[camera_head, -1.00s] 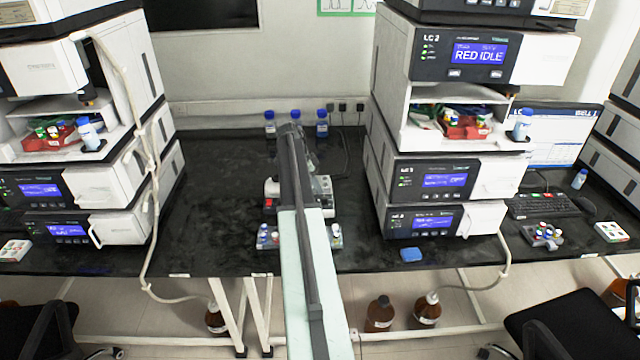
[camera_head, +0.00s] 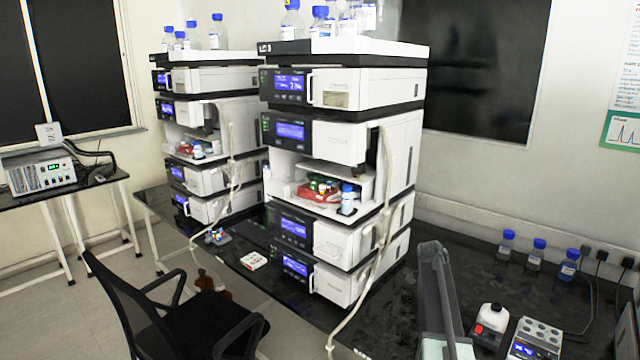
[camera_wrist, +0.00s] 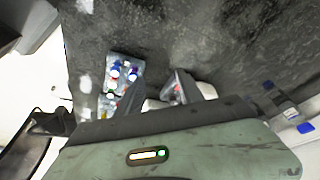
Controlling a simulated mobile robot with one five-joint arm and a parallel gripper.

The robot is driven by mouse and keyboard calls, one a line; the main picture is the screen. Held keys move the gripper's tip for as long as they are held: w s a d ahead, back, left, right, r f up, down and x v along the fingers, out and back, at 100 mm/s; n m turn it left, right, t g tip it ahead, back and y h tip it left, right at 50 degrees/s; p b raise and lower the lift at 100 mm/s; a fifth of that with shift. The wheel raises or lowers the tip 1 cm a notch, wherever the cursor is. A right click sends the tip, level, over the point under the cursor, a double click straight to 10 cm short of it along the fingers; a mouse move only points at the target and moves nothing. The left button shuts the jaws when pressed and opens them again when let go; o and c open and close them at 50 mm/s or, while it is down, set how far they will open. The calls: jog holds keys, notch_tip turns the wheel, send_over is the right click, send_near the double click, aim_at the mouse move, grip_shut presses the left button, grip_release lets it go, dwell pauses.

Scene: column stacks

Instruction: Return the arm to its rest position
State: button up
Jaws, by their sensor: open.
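My arm rises from the bottom right of the head view and reaches over the black bench (camera_head: 480,255); its far end is hidden there. My gripper (camera_wrist: 158,93) shows in the wrist view, pointing at the dark bench top. Its two fingers stand apart, with nothing seen held between them. A rack of vials with blue, red and white caps (camera_wrist: 112,80) lies near the left finger.
A white device with a red button (camera_head: 490,326) and a grey vial rack (camera_head: 536,338) stand right of my arm. Blue-capped bottles (camera_head: 537,253) stand behind. An instrument stack (camera_head: 340,240) rises to the left. A black chair (camera_head: 165,320) is at the front left.

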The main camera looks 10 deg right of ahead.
jog(key=s+a+f+n+t+y, duration=0.15)
jog(key=a+n, duration=0.75)
jog(key=a, duration=2.2)
jog(key=s+a+n+y, duration=0.2)
jog(key=s+a+n, duration=0.8)
jog(key=a+n, duration=0.1)
jog(key=shift+s+a+n, duration=0.25)
jog(key=shift+a+n, duration=0.1)
jog(key=shift+n, duration=0.45)
